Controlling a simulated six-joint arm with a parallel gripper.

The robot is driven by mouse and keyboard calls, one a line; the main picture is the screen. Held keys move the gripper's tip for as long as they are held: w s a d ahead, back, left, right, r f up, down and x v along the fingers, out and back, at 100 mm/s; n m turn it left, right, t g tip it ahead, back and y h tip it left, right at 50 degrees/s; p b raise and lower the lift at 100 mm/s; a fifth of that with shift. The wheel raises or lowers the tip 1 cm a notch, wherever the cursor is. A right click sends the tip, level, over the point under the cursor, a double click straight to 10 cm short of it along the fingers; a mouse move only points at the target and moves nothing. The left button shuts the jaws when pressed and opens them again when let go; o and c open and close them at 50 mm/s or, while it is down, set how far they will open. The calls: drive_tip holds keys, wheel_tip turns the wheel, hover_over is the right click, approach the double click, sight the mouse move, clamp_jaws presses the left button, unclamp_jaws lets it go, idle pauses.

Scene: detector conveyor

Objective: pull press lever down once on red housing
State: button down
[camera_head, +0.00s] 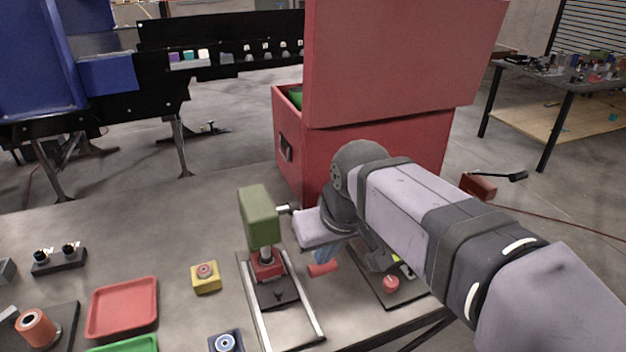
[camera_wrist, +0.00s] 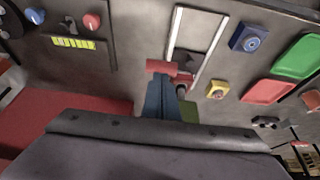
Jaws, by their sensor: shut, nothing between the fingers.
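The press has a green head (camera_head: 259,216) above a red housing (camera_head: 267,267), standing between two pale rails. A red lever grip (camera_head: 323,268) lies to the right of the press; it also shows in the wrist view as a red bar (camera_wrist: 162,66). My gripper (camera_head: 323,256) has blue fingers, shut and empty, with the tips right at the red grip. In the wrist view the fingertips (camera_wrist: 161,80) overlap the grip's edge; I cannot tell whether they touch. My wrist hides part of the lever's arm.
A panel with a red knob (camera_head: 391,284) lies right of the gripper. A yellow button box (camera_head: 205,278), a red tray (camera_head: 122,307) and a blue button box (camera_head: 226,342) lie left of the press. A big red bin (camera_head: 290,160) stands behind.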

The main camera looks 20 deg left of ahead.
drive_tip(key=shift+s+f+b, duration=0.1)
drive_tip(key=shift+f+b, duration=0.3)
drive_tip(key=shift+f, duration=0.55)
idle(1.2)
